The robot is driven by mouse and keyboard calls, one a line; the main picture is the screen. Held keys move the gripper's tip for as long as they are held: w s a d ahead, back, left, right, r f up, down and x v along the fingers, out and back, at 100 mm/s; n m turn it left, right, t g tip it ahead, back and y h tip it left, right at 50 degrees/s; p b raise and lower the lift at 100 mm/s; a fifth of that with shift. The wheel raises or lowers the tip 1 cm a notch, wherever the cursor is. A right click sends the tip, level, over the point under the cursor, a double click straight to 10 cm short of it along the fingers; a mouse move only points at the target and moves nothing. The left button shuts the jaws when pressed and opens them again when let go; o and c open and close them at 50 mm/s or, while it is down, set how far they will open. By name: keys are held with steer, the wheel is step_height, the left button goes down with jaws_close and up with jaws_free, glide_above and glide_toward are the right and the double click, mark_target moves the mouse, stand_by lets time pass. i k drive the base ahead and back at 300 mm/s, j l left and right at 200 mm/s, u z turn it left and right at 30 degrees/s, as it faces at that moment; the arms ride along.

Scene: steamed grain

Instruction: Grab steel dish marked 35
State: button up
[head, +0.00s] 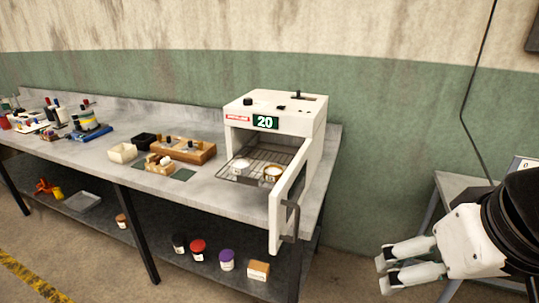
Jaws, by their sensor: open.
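A white oven (262,110) stands at the right end of the grey bench with its door (287,200) swung open toward me. Its display reads 20. On the wire rack (250,158) inside sit two small round dishes, a pale silvery one (240,168) at the left and a brownish-rimmed one (272,173) at the right. Any marks on them are too small to read, so I cannot tell which is marked 35. My gripper (383,275) is at the lower right, open and empty, well to the right of the oven and lower than the rack.
The open door and its dark handle (290,222) stand between my gripper and the rack. A wooden tray (187,150), a cream bin (122,152) and a black bin (145,141) are left of the oven. Several jars sit on the lower shelf. A grey stand (452,188) is behind my arm.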

mark_target(240, 167)
steer(key=i+j+u, duration=0.1)
steer(key=j, duration=0.3)
steer(key=i+j+u, duration=0.15)
steer(key=j, duration=0.3)
steer(key=i+j+u, duration=0.1)
steer(key=j, duration=0.3)
steer(key=i+j+u, duration=0.1)
steer(key=i+j, duration=0.2)
